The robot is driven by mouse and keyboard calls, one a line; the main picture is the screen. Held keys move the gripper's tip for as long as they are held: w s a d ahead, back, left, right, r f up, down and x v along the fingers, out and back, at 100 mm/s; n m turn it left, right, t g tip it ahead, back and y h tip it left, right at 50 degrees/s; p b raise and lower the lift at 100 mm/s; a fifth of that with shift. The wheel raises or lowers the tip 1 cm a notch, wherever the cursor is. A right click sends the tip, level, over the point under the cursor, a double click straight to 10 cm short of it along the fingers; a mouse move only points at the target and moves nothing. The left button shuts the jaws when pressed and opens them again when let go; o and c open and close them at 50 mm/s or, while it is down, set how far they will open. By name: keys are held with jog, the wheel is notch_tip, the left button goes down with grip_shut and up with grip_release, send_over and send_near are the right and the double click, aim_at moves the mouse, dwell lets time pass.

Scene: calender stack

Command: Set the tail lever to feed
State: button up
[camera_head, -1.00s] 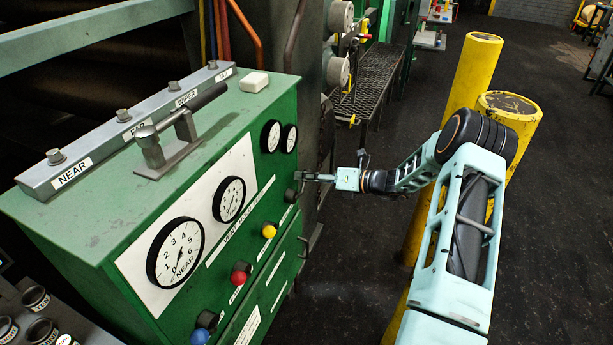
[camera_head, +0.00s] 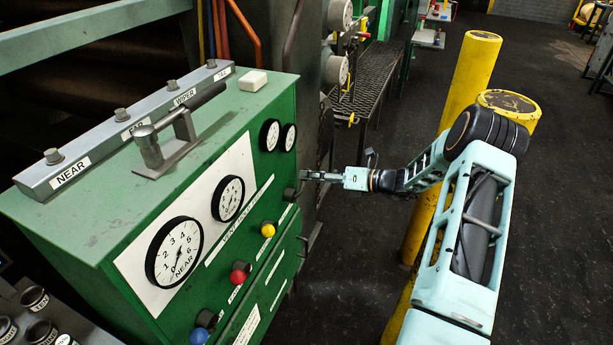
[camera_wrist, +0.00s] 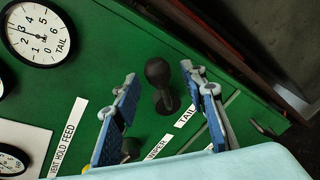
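The tail lever (camera_head: 289,194) is a dark lever with a round black knob at the far end of the green panel front. In the wrist view the tail lever (camera_wrist: 160,82) stands out from the green face beside a white "TAIL" label (camera_wrist: 187,115). My gripper (camera_head: 305,180) is open at the panel's far end. In the wrist view my gripper's blue-padded fingers (camera_wrist: 158,76) lie on either side of the lever, with gaps on both sides. A "VENT HOLD FEED" label (camera_wrist: 68,138) lies left of the lever; which position the lever is at, I cannot tell.
Yellow (camera_head: 268,230), red (camera_head: 238,276) and blue (camera_head: 199,336) knobs line the panel left of the tail lever. Gauges (camera_head: 175,251) sit above them. Yellow posts (camera_head: 467,85) stand close behind my arm. The floor (camera_head: 340,270) beside the panel is clear.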

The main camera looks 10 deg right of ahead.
jog(key=v, duration=0.5)
dwell(0.3)
